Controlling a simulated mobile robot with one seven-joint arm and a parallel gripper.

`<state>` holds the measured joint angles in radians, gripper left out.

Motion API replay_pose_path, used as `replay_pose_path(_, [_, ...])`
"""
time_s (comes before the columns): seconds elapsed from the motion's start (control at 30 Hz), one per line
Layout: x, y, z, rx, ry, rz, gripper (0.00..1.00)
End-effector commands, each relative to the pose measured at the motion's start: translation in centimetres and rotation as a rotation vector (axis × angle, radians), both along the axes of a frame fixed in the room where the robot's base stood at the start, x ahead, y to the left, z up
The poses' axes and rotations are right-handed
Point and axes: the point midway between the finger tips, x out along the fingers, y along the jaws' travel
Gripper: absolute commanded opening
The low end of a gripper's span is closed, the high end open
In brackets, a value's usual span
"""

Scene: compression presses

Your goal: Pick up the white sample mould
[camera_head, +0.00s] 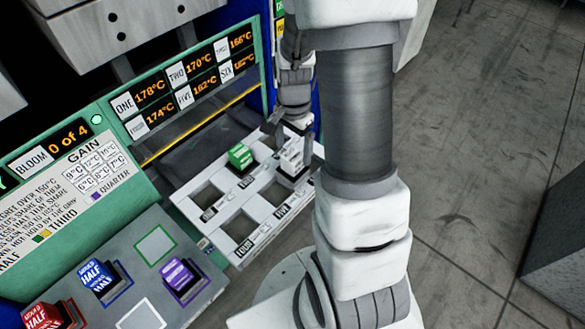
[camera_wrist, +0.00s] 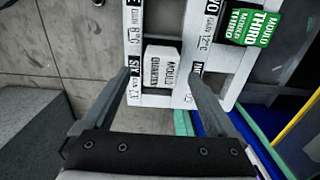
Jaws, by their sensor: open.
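The white sample mould (camera_wrist: 163,68) is a small block with dark lettering on top, sitting in a square opening of the white tray (camera_wrist: 192,35). In the head view the mould (camera_head: 291,157) is at the tray's far right part, partly hidden by my gripper. My gripper (camera_wrist: 158,78) is open and empty, with one finger on each side of the mould in the wrist view. The fingers appear apart from its sides; I cannot tell how far down they reach. In the head view my gripper (camera_head: 292,132) hangs over that slot.
A green mould (camera_head: 241,156) marked THIRD sits in a neighbouring slot. Several other tray slots are empty. Blue (camera_head: 97,277), purple (camera_head: 181,275) and red (camera_head: 45,317) moulds stand on the grey panel. The green-framed temperature display (camera_head: 185,85) rises behind the tray. Open floor lies right.

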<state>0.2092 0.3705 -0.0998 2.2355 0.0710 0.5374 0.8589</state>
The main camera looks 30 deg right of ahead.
Motion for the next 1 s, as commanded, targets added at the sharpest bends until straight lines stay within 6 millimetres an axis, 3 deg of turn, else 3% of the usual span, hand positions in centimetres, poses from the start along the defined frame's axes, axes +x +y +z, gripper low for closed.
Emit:
replay_pose_path(0.23, [0.0, 0.1, -3.4, 0.001, 0.005, -0.001, 0.93])
replay_pose_path(0.57, [0.0, 0.1, -4.1, 0.001, 0.001, 0.000, 0.93])
replay_pose_path(0.67, [0.0, 0.1, -4.0, 0.001, 0.001, 0.000, 0.78])
replay_pose_path(1.0, [0.0, 0.1, -4.0, 0.000, 0.001, 0.000, 0.17])
